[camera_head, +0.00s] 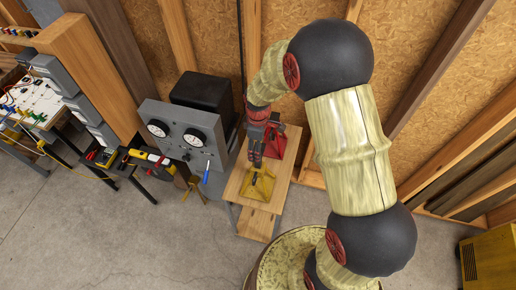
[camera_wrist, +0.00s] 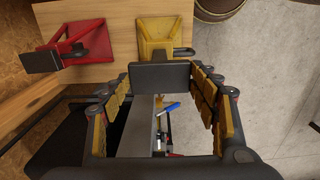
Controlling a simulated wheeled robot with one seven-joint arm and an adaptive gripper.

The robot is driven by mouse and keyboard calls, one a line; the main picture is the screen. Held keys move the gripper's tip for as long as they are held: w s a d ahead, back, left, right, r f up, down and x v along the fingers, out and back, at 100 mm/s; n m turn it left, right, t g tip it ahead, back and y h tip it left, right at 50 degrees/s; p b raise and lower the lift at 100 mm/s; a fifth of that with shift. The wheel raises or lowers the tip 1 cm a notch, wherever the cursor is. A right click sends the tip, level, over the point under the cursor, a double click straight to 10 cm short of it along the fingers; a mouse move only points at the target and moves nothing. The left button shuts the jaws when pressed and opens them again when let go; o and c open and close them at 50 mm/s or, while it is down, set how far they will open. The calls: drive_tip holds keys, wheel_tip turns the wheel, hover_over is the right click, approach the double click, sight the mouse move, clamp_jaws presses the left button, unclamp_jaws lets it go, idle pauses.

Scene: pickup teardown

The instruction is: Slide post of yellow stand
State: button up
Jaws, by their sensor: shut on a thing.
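The yellow stand (camera_head: 262,187) is on the wooden bench, nearer the front edge in the head view. Its yellow base (camera_wrist: 166,31) shows at the top of the wrist view. A dark flat plate (camera_wrist: 160,76), apparently the top of its post, lies between my finger pads. My gripper (camera_head: 255,160) is above the yellow stand, with its yellow-padded fingers (camera_wrist: 163,80) shut on the plate from both sides. The post below the plate is mostly hidden.
A red stand (camera_head: 279,145) with a similar dark top plate stands beside it, also visible in the wrist view (camera_wrist: 68,45). The wooden bench (camera_head: 238,187) is small. A grey gauge panel (camera_head: 182,138) stands close on the left. Bare floor lies in front.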

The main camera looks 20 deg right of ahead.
drive_tip(key=o, duration=1.3)
drive_tip(key=shift+w+r, duration=0.15)
drive_tip(key=shift+r, duration=0.05)
drive_tip(key=o, duration=0.4)
drive_tip(key=shift+f, duration=0.1)
wheel_tip(320, 180, up, 12)
